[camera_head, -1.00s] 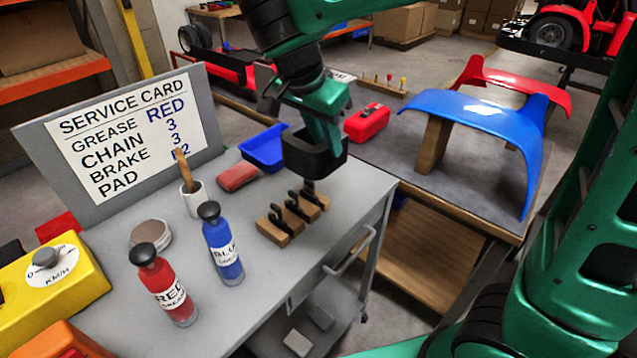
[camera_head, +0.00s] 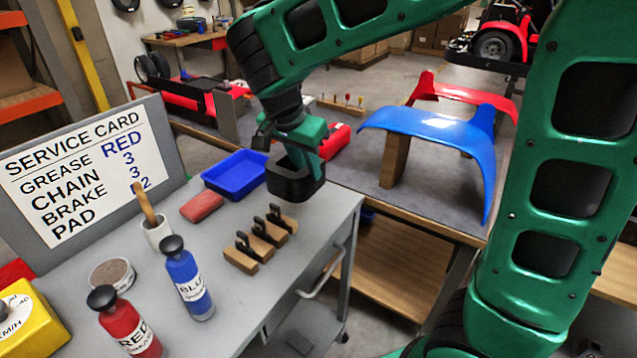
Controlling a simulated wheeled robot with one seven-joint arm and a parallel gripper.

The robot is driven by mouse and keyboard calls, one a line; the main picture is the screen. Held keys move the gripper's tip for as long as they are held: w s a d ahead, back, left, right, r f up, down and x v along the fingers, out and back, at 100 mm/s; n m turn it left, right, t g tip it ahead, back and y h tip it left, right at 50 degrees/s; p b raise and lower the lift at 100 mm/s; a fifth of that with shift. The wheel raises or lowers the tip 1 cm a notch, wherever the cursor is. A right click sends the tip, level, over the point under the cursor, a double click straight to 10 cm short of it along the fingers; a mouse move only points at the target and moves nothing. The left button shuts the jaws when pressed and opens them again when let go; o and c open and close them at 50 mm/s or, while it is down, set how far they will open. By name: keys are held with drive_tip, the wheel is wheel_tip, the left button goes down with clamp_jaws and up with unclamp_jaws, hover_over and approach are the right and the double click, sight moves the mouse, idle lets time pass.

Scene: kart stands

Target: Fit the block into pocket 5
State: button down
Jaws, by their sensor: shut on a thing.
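My gripper (camera_head: 296,186) hangs above the right rear end of the grey cart top, tilted downward. It is shut, but its fingertips and what they hold are hidden by its dark housing. Several small wooden blocks (camera_head: 240,261) stand in a slanting row on the cart just below and left of it, with black hook-shaped pieces (camera_head: 258,227) on them. The gripper appears apart from this row. No pocket marked 5 can be made out.
The grey cart (camera_head: 222,318) also carries a blue tray (camera_head: 236,175), a red pad (camera_head: 201,206), a cup with a stick (camera_head: 157,233), a blue bottle (camera_head: 187,280), a red bottle (camera_head: 128,322) and a service card (camera_head: 85,178). A bench with blue bodywork (camera_head: 440,133) stands behind right.

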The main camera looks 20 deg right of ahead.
sight(320, 182)
drive_tip(key=d+f, duration=0.1)
drive_tip(key=w+d+f, duration=0.2)
drive_tip(key=d, duration=0.1)
drive_tip(key=shift+w, duration=0.25)
drive_tip(key=shift+f, duration=1.9)
drive_tip(key=c, duration=1.6)
unclamp_jaws()
drive_tip(key=shift+f, duration=0.1)
drive_tip(key=shift+o, duration=0.2)
drive_tip(key=v, duration=1.2)
